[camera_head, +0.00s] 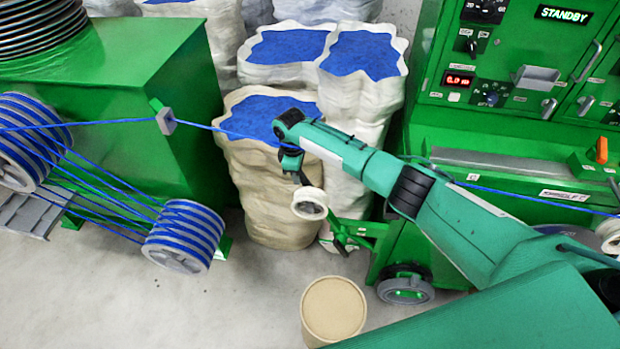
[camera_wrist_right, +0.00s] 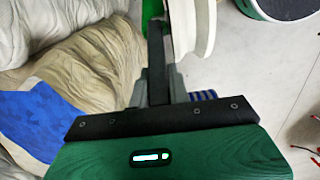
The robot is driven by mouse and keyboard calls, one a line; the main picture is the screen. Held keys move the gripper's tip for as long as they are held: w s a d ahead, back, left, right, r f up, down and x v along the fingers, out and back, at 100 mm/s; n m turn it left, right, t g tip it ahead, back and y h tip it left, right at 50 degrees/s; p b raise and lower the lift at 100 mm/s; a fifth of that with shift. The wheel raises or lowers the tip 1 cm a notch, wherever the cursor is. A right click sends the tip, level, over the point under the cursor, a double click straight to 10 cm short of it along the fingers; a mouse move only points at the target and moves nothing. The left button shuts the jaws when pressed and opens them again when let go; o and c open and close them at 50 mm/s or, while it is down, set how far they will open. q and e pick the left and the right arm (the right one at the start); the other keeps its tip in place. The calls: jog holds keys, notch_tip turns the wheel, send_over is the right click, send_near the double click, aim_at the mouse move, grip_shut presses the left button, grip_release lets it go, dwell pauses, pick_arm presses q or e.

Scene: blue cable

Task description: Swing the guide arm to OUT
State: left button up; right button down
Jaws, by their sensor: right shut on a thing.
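The guide arm (camera_head: 347,232) is a green bar that reaches out low from the green machine, with a white roller (camera_head: 310,204) at its outer end. My right gripper (camera_head: 297,166) is at this end, just above the roller. In the right wrist view, its fingers (camera_wrist_right: 159,92) are shut on a dark upright bar of the guide arm, with the white roller (camera_wrist_right: 204,28) right beside it. My arm hides part of the machine, and no OUT mark is readable. My left gripper is not in view.
A blue cable (camera_head: 90,122) runs from spools (camera_head: 182,236) through a grey guide (camera_head: 166,121) and behind my right arm. Sacks (camera_head: 268,190) with blue tops stand behind the gripper. A beige drum (camera_head: 333,311) stands in front. The machine's display (camera_head: 565,14) reads STANDBY.

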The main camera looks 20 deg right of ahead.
jog(key=a+f+b, duration=0.1)
jog(key=w+a+f+h+b, duration=0.1)
jog(key=a+b, duration=0.1)
jog(key=shift+w+a, duration=0.1)
jog(key=shift+w, duration=0.05)
dwell(0.5)
jog(key=c, duration=1.6)
grip_release()
jog(key=shift+a, duration=0.1)
jog(key=shift+o, duration=1.4)
jog(key=shift+a+f, duration=0.1)
notch_tip(320, 180, up, 14)
jog(key=w+a+b, duration=0.1)
jog(key=a+b, duration=0.1)
jog(key=b, duration=0.1)
jog(key=shift+w+a+f, duration=0.15)
jog(key=shift+w+f, duration=0.05)
